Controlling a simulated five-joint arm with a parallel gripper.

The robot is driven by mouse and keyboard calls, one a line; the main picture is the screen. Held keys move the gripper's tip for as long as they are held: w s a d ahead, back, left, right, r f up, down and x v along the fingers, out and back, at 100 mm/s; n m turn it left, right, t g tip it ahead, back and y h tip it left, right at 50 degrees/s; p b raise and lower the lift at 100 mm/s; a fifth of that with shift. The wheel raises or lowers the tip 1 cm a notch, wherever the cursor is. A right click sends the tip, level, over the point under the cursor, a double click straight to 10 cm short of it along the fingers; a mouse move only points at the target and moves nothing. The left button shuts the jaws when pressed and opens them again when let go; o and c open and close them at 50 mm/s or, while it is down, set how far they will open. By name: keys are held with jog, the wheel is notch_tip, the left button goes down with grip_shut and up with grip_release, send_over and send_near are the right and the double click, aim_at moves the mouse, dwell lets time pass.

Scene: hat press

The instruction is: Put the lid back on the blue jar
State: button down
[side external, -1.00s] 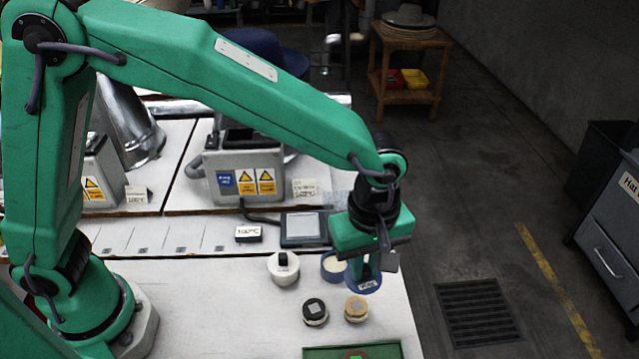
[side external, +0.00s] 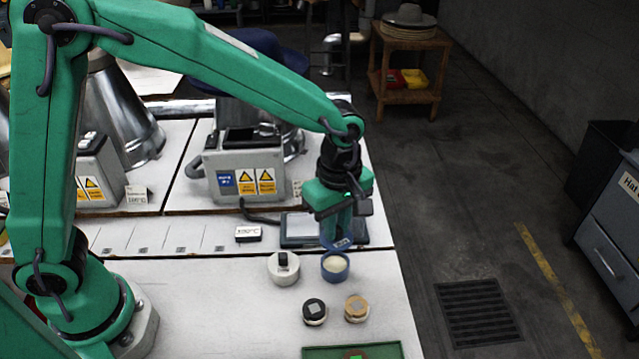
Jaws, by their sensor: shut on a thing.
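The blue jar (side external: 335,272) stands upright and open on the white table, with pale contents showing at its top. My gripper (side external: 338,232) is above and just behind it in the picture. It is shut on the blue lid (side external: 342,244), which has a small white label and is held tilted. The lid overlaps the far side of the jar's rim in the picture. I cannot tell whether the two touch.
A white jar (side external: 283,268) with a black knob stands left of the blue jar. A black-topped jar (side external: 314,311) and a tan-topped jar (side external: 356,308) stand in front. A dark flat device (side external: 296,229) lies behind, and a green tray (side external: 325,352) lies at the front edge.

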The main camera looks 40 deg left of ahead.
jog(key=shift+f, duration=2.95)
jog(key=shift+f, duration=0.2)
dwell(0.4)
jog(key=c, duration=0.8)
grip_release()
jog(key=shift+r, duration=0.15)
jog(key=shift+r, duration=3.4)
